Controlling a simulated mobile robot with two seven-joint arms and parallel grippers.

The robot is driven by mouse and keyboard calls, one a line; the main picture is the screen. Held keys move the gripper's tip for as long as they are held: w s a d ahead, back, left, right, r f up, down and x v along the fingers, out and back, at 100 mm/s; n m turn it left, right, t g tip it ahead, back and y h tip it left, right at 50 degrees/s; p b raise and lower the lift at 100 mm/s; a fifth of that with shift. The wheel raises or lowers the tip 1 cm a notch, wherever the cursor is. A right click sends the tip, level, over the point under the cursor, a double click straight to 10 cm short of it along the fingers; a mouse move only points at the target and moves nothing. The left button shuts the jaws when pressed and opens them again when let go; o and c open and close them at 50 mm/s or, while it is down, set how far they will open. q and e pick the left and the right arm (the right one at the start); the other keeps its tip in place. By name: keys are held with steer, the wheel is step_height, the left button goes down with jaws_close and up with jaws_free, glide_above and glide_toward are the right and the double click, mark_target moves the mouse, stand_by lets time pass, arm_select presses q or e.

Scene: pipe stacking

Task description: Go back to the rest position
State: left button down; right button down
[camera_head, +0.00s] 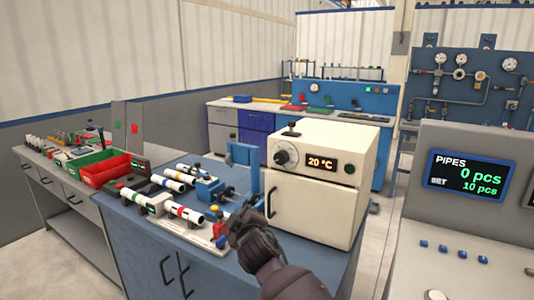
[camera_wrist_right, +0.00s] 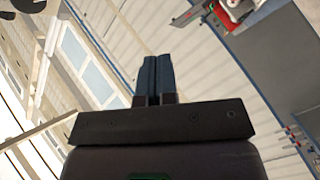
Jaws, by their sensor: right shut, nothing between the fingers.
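My right gripper (camera_head: 247,216) is in the head view, raised at the front edge of the blue workbench, just right of the pipe rack. In the right wrist view its two dark fingers (camera_wrist_right: 153,78) are together with nothing between them. White pipes with coloured bands (camera_head: 178,207) lie on the rack on the blue bench (camera_head: 130,228). A blue fixture (camera_head: 242,160) stands behind the gripper. My left gripper is not in view.
A cream oven (camera_head: 315,205) reading 20 °C stands close right of the gripper. A grey console (camera_head: 460,230) shows PIPES 0 pcs, SET 10 pcs. Red and green bins (camera_head: 103,170) stand on the left. Open floor (camera_head: 380,235) shows between oven and console.

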steer(key=s+d+f+m+h, duration=0.1)
steer(key=s+d+f+m, duration=0.5)
steer(key=s+d, duration=0.4)
steer(key=s+d+f+m+h, duration=0.1)
steer(key=s+d+f+m, duration=0.4)
steer(key=s+d+f, duration=0.55)
steer(key=s+d+f+g+h, duration=0.1)
steer(key=s+d+f, duration=0.2)
steer(key=s, duration=0.4)
steer(key=s+d+f+m+g+h, duration=0.1)
steer(key=s+d+f+g, duration=0.1)
steer(key=s+d+f, duration=0.2)
steer(key=s+d+f+m+g+h, duration=0.1)
steer(key=s+d+f, duration=0.3)
steer(key=s, duration=0.7)
steer(key=d+g, duration=0.1)
steer(key=d, duration=0.1)
steer(key=shift+s+d+h, duration=0.3)
steer(key=shift+d, duration=0.05)
